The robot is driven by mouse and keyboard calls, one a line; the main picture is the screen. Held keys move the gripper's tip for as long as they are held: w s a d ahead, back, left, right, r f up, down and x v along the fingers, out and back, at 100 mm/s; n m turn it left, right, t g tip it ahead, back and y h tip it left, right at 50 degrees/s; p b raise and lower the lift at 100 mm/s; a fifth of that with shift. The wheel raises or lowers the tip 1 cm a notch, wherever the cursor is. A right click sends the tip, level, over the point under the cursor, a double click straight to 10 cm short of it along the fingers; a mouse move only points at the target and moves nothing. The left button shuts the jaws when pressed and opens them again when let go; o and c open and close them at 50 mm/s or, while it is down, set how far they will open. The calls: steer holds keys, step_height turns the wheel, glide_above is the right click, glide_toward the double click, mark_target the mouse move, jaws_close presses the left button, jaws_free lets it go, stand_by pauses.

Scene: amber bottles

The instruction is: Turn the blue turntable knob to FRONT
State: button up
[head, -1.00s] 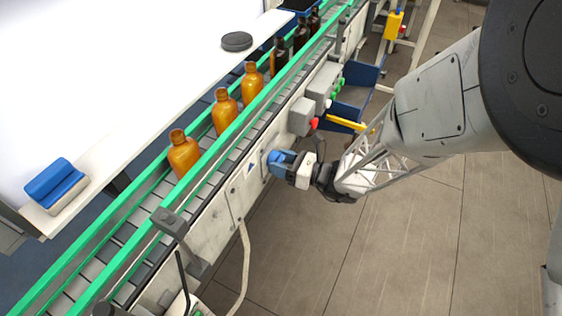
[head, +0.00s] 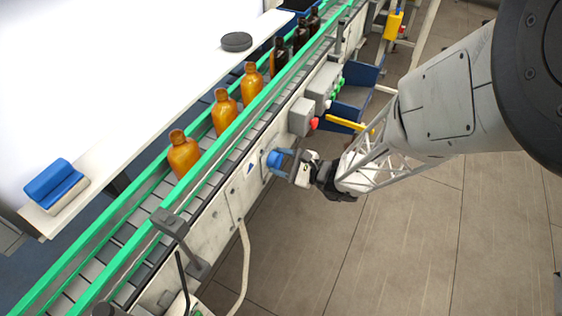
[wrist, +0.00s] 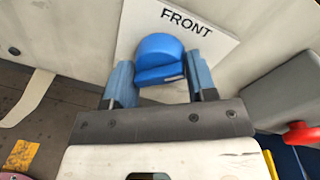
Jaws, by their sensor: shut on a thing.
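The blue knob (wrist: 160,52) sits on a pale plate (wrist: 205,62) on the conveyor's side. It is round, with a raised bar across its near side. The word FRONT is printed on the plate, above and to the right of the knob in the wrist view. My gripper (wrist: 160,84) has one blue-padded finger on each side of the knob's bar and is shut on it. In the head view the knob (head: 275,159) shows at the tips of my gripper (head: 284,163). Which way the knob points is hard to tell.
Grey control boxes (head: 302,116) with red and green buttons are just beyond the knob; a red button (wrist: 300,133) is close on the right in the wrist view. Amber bottles (head: 226,112) stand on the conveyor between green rails. The floor (head: 400,235) on the near side is clear.

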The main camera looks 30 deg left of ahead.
steer(key=n, duration=0.4)
steer(key=shift+w+r, duration=0.25)
steer(key=shift+r, duration=0.1)
steer(key=n+t, duration=0.1)
steer(key=n, duration=0.3)
steer(key=shift+a+r+n, duration=0.1)
steer(key=shift+r+n, duration=0.05)
steer(key=shift+n, duration=0.15)
steer(key=o, duration=0.9)
steer(key=shift+c, duration=0.2)
steer(key=shift+s+f, duration=0.1)
steer(key=shift+f, duration=0.1)
